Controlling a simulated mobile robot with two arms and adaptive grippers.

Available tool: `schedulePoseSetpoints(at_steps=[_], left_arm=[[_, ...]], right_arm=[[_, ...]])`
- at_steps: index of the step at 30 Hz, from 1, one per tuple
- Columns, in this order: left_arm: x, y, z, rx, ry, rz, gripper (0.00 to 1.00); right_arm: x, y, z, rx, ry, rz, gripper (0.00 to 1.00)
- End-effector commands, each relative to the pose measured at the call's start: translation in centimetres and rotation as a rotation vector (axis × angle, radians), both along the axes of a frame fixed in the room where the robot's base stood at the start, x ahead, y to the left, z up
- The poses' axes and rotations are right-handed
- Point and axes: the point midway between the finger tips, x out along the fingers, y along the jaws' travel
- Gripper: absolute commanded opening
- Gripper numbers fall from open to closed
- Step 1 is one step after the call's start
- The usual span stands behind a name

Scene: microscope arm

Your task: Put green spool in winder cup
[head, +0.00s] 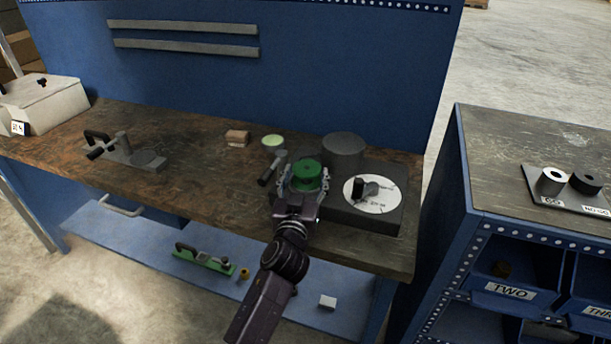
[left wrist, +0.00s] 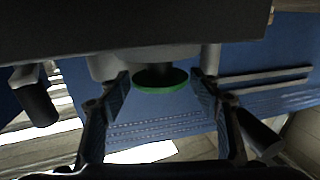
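The green spool (head: 307,172) stands between the two fingers of my left gripper (head: 304,181), at the left side of a dark box with a white dial. In the left wrist view, which is upside down, the green rim of the spool (left wrist: 162,88) shows between the spread fingers (left wrist: 160,84), with a gap on each side. The gripper looks open around it. What supports the spool is hidden. A wide grey cylinder (head: 343,148) stands just behind the box; I cannot tell whether it is the winder cup. My right gripper is out of view.
The dark box (head: 392,223) bears a white dial (head: 385,204) with a black knob. A pale green disc (head: 272,141) and a brown block (head: 236,138) are behind left. A grey fixture (head: 138,158) stands further left. The bench between is clear. A blue panel (head: 300,80) rises behind.

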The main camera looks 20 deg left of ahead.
Motion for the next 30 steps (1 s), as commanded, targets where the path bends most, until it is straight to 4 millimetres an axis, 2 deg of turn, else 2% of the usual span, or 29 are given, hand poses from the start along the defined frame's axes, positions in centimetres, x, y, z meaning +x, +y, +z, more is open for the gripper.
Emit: schedulePoseSetpoints(at_steps=[3,14,20,24,30], left_arm=[[0.0,0.0,0.0,0.000,0.000,0.000,0.70],[-0.1,0.0,0.5,0.000,0.000,-0.001,0.70],[-3.1,-0.5,0.1,-0.001,0.001,0.000,0.70],[-6.2,-1.0,0.0,-0.003,0.002,0.001,0.70],[-9.7,-1.6,0.1,-0.002,0.002,0.000,0.70]], right_arm=[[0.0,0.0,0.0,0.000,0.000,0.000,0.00],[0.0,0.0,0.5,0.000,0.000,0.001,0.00],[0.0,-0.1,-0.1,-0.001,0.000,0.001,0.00],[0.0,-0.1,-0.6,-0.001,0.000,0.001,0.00],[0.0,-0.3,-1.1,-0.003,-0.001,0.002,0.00]])
